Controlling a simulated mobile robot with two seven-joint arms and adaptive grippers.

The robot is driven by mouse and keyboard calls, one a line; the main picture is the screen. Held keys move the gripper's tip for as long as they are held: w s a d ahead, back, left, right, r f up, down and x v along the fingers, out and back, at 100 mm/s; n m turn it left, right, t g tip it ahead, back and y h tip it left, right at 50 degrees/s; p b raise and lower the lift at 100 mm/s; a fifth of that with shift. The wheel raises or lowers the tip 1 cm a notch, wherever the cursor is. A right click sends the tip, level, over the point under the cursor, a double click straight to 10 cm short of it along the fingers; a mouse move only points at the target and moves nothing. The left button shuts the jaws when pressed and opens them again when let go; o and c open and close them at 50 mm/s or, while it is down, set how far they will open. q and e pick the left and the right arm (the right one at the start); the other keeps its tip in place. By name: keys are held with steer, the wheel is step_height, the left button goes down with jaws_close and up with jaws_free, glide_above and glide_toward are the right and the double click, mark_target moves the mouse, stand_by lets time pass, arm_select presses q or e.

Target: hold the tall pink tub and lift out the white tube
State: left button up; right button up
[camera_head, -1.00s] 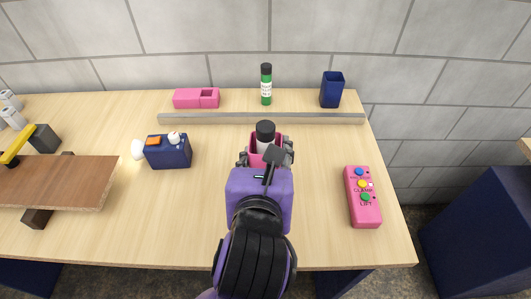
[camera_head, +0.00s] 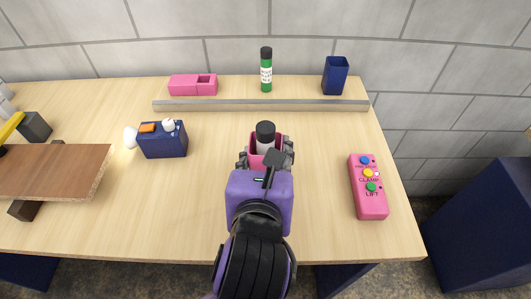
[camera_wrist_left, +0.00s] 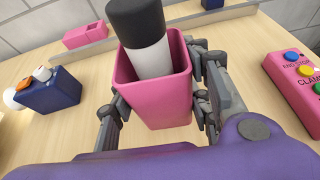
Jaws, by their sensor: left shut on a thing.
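The tall pink tub (camera_head: 254,145) stands on the table in the middle of the head view. It fills the middle of the left wrist view (camera_wrist_left: 158,102). The white tube (camera_wrist_left: 150,62) with a black cap leans inside the tub, its upper part above the rim and its lower end hidden. It also shows in the head view (camera_head: 265,146). My left gripper (camera_head: 265,157) is shut on the tub, with fingers on both sides of it. My right gripper is not in view.
A grey bar (camera_head: 260,105) runs behind the tub. Beyond it are a pink box (camera_head: 190,86), a green bottle (camera_head: 266,74) and a navy cup (camera_head: 335,77). A navy box (camera_head: 163,143) stands left, a pink button panel (camera_head: 369,198) right. A brown board (camera_head: 50,170) lies far left.

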arm_select(q)
steer(key=shift+f+b, duration=0.45)
steer(key=shift+f, duration=0.35)
steer(key=shift+f+b, duration=0.6)
steer(key=shift+f, duration=0.25)
steer(key=shift+f+b, duration=0.55)
steer(key=shift+f, duration=0.2)
steer(key=o, duration=1.3)
steer(key=shift+r, duration=0.1)
steer(key=c, duration=0.8)
steer(key=shift+c, duration=1.2)
